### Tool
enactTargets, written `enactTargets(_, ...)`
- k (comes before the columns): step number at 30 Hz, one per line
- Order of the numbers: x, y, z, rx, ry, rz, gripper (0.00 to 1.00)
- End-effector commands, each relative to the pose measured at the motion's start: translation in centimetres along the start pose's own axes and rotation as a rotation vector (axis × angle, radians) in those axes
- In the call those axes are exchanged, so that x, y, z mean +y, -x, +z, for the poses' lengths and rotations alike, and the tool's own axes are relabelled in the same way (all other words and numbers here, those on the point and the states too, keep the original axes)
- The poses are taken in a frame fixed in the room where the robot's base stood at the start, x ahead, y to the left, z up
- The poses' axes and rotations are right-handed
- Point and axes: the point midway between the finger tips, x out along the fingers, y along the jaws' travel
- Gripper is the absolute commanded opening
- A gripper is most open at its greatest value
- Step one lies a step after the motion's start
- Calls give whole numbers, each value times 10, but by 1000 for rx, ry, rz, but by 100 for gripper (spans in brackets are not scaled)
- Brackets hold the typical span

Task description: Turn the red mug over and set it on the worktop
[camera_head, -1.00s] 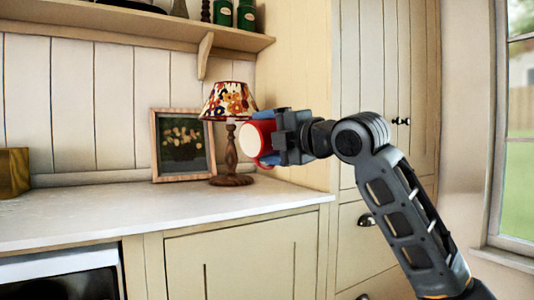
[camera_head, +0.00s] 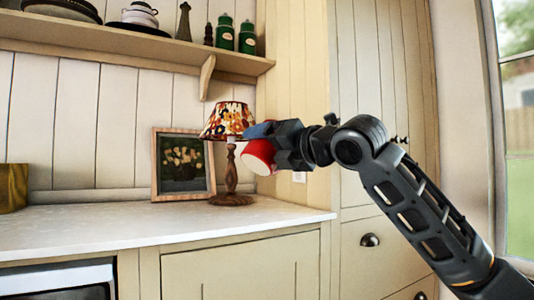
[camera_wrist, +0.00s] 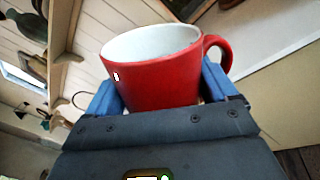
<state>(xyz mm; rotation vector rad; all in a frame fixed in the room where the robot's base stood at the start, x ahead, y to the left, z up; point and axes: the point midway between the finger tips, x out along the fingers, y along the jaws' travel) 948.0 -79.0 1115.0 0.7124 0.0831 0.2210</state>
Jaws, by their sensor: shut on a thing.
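The red mug (camera_head: 260,156) is in my gripper (camera_head: 273,146), held in the air in front of the lamp and above the right end of the worktop (camera_head: 150,222). The mug is tilted; in the head view mostly its red outside shows, and its handle cannot be made out. In the wrist view the mug (camera_wrist: 155,78) sits between the two blue finger pads, with its white inside showing and its handle at the right. My gripper is shut on its body.
A lamp with a flowered shade (camera_head: 229,121) and a framed picture (camera_head: 183,164) stand at the back of the worktop. A wooden box (camera_head: 13,187) is at the far left. A shelf (camera_head: 130,39) runs above. The front middle of the worktop is clear.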

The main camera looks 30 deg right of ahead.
Motion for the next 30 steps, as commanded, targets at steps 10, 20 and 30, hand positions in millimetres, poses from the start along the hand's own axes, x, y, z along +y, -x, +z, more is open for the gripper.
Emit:
enactTargets(10, -1, 1, 1, -3, 333, -3, 37)
enactTargets(20, 0, 0, 1, -2, 602, 1, 37)
enactTargets(30, 1, 1, 2, -2, 725, -1, 37)
